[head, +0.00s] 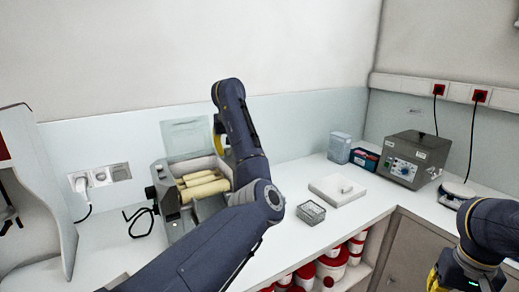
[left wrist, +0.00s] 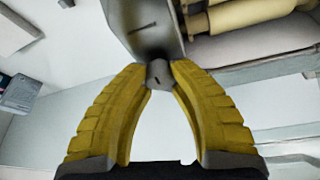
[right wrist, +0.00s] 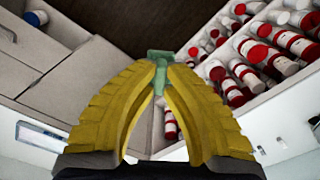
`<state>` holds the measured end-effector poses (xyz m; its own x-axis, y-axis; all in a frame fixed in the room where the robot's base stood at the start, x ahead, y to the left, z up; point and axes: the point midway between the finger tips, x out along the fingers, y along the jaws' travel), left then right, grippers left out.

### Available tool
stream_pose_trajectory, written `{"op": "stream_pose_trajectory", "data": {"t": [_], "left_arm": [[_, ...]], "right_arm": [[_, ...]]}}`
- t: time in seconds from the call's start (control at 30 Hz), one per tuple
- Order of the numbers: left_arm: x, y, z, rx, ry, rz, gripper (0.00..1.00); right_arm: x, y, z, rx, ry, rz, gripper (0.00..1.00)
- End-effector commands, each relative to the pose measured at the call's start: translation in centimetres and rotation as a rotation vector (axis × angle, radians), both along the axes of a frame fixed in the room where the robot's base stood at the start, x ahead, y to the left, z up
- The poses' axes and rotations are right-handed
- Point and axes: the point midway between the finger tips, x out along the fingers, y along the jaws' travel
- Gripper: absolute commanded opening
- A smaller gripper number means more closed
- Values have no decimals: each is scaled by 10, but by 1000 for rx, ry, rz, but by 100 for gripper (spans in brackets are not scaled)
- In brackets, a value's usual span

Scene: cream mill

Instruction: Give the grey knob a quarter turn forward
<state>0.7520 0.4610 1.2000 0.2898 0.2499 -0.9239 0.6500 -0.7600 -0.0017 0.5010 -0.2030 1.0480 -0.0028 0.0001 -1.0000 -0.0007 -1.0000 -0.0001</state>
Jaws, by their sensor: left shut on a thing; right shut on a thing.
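The grey knob (left wrist: 158,76) sits at the end of the mill's grey housing (left wrist: 148,22) in the left wrist view. A dark slot-like mark shows on its face. The yellow fingers of my left gripper (left wrist: 160,84) are shut on it, one on each side. In the head view the mill (head: 172,226) has several cream rollers (head: 203,188); my left arm covers its right end and hides this knob. My right gripper (right wrist: 162,72) is shut on a green piece (right wrist: 160,57), far from the mill, at the head view's lower right.
A wire basket (head: 311,212), a white slab device (head: 337,190), blue boxes (head: 364,159) and a grey water bath (head: 414,158) stand right of the mill. Red-and-white tubs (head: 332,266) fill the shelf below. Some worktop (head: 265,240) between is clear.

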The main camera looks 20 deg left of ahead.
Motion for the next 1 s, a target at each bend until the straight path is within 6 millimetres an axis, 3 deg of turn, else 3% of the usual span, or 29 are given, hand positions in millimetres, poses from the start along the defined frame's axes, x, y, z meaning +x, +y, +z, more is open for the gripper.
{"op": "stream_pose_trajectory", "data": {"t": [1.0], "left_arm": [[1, -1, 1, -4, -5, -911, 0]], "right_arm": [[0, 0, 0, 0, 0, 0, 0]]}}
